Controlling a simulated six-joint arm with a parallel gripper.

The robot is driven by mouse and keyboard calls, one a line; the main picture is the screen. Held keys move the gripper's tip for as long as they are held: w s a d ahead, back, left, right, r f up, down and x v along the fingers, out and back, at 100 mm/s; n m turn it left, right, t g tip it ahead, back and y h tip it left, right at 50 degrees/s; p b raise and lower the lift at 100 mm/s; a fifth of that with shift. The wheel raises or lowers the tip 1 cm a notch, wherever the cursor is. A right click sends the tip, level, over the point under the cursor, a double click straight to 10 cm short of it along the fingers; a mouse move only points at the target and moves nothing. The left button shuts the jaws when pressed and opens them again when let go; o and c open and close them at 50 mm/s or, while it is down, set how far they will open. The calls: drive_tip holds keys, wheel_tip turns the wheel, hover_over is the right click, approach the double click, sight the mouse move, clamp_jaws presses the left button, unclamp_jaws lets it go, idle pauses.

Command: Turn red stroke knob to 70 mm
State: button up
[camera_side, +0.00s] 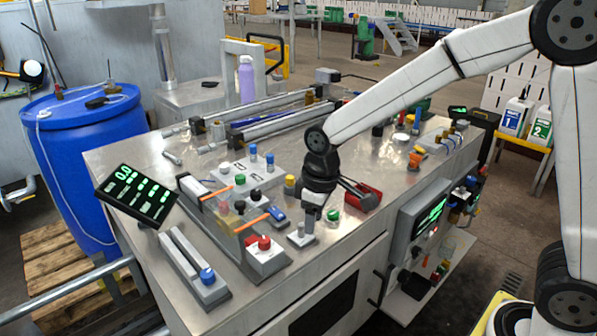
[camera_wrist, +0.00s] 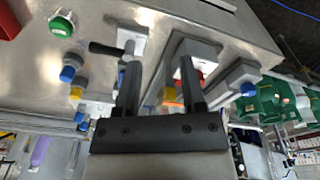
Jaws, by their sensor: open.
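The red knob (camera_side: 264,242) sits on top of a grey box at the front of the steel bench, at the end of a rail. In the wrist view, a red patch that looks like this knob (camera_wrist: 201,76) shows on a pale block, partly hidden by the right finger. My gripper (camera_side: 309,232) points down to the right of the red knob, apart from it, over a small pale plate (camera_side: 299,240). In the wrist view, the two dark fingers of my gripper (camera_wrist: 159,66) stand apart with nothing held between them. The knob's pointer and scale cannot be read.
A tilted black display (camera_side: 137,196) with green digits stands at the left. A slider with a blue knob (camera_side: 207,275) lies at the front left. A green button (camera_side: 333,215) and a red tray (camera_side: 366,198) are close right of my gripper. Orange-handled levers stand behind the red knob.

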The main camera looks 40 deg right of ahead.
sight(264, 239)
drive_tip(key=w+a+r+n, duration=0.1)
drive_tip(key=w+a, duration=0.1)
drive_tip(key=w+a+r+n, duration=0.1)
drive_tip(key=w+a, duration=0.1)
drive_tip(key=a, duration=0.1)
drive_tip(key=w+a+r+n+g, duration=0.1)
drive_tip(key=w+a+n, duration=0.1)
drive_tip(key=a, duration=0.1)
drive_tip(key=shift+w+r, duration=0.1)
drive_tip(key=shift+r, duration=0.1)
drive_tip(key=shift+f, duration=0.15)
drive_tip(key=shift+f, duration=3.75)
clamp_jaws()
